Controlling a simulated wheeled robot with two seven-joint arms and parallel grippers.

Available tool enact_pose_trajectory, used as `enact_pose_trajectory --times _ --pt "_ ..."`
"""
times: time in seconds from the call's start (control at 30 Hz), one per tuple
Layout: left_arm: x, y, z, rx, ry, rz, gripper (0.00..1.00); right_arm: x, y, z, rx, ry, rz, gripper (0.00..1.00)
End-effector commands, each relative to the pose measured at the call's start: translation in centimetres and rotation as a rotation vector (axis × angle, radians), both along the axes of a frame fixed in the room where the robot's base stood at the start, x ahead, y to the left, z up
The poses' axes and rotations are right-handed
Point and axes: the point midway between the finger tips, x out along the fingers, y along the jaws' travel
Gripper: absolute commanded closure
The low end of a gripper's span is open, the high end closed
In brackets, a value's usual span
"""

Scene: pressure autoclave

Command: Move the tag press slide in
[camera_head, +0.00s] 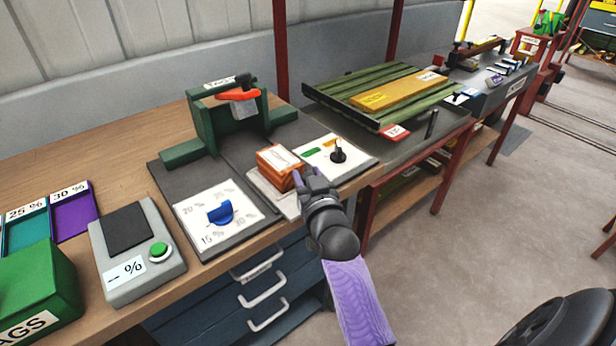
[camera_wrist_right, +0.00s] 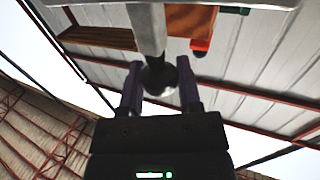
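The green tag press (camera_head: 203,124) stands on a dark plate on the bench, with a red-orange lever (camera_head: 238,94) at its top. In front of it an orange block with a white label (camera_head: 279,166) sits on a pale slide plate (camera_head: 263,193) near the bench's front edge. My right gripper (camera_head: 314,181) is just right of the block, at the slide's outer end. In the right wrist view a dark round knob (camera_wrist_right: 158,80) on a grey rod (camera_wrist_right: 151,30) fills the gap between its fingers, which appear to touch it. The head view hides this contact. My left gripper is not in view.
Left of the press are a dial panel with a blue knob (camera_head: 220,212) and a scale with a green button (camera_head: 158,250). A black-knobbed panel (camera_head: 338,155) lies behind my right gripper. Drawer handles (camera_head: 262,290) protrude below the bench front.

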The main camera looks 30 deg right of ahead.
Motion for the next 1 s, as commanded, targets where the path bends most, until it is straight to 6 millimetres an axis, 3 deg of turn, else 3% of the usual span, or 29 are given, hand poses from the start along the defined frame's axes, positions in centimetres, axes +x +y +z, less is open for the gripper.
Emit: enact_pose_trajectory --times 0.03,0.13,0.5,1.0 --pt "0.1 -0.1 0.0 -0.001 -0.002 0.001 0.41 0.0 0.0 0.0 0.000 0.000 0.000 0.82" --pt "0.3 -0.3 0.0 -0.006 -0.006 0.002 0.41 0.0 0.0 0.0 0.000 0.000 0.000 1.00" --pt "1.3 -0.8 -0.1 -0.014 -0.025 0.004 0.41 0.0 0.0 -0.1 0.000 0.001 0.000 1.00" --pt "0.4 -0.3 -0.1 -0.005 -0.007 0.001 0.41 0.0 0.0 -0.1 0.001 0.003 0.000 1.00"
